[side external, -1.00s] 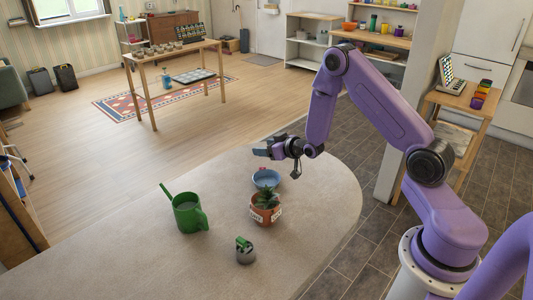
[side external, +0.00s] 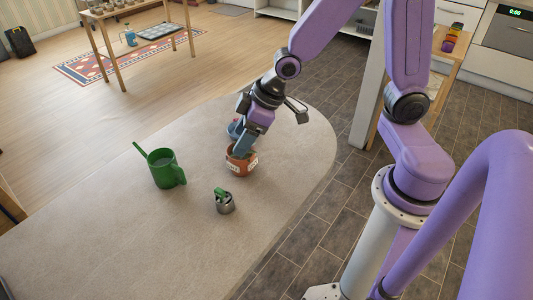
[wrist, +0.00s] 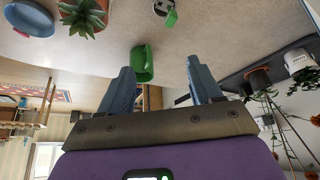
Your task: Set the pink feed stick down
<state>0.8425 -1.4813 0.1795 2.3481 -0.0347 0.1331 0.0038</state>
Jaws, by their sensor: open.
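I cannot tell the gripper's height above the table.
A blue bowl (side external: 233,131) is partly hidden behind my gripper. The table's left front is clear.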

